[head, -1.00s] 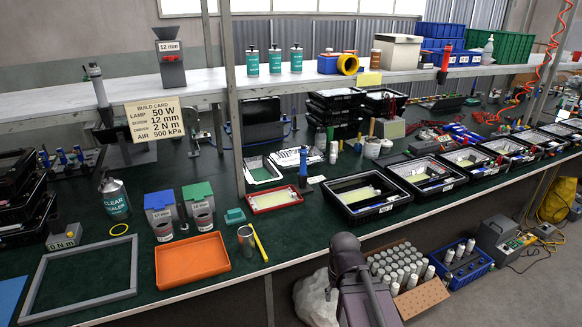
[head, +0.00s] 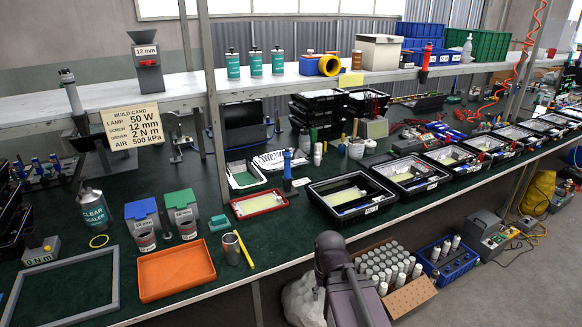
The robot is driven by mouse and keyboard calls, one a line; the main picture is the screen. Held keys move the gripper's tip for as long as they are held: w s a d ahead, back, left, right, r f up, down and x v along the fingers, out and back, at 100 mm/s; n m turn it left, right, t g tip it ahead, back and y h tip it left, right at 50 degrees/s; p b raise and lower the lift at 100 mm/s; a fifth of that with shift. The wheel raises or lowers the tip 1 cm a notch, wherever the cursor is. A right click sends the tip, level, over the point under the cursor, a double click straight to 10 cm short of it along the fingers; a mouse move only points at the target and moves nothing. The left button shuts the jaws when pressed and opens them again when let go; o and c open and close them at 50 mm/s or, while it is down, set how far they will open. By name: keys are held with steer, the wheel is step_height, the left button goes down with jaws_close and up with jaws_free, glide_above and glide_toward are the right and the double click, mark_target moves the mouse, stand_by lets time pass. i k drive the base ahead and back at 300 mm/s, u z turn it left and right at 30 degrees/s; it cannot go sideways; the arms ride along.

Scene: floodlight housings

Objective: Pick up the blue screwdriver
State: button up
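A blue upright tool (head: 287,163) stands on the green bench just behind the red-rimmed tray; it is too small to tell whether it is a screwdriver. A blue elongated item (head: 352,208) lies along the front of the nearest black tray (head: 372,208), and I cannot tell what it is either. Part of my dark arm (head: 330,250) shows at the bottom centre, in front of the bench edge. My gripper's fingers are not visible, so nothing shows of what it may hold.
An orange tray (head: 176,272), a grey frame (head: 62,290) and a metal cup (head: 231,248) stand near the front edge. A shelf (head: 290,85) with posts runs above the bench. A cardboard box of cylinders (head: 410,296) and a blue crate (head: 447,268) stand on the floor.

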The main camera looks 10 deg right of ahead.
mark_target(286, 155)
steer(key=i, duration=0.9)
steer(key=u, duration=0.05)
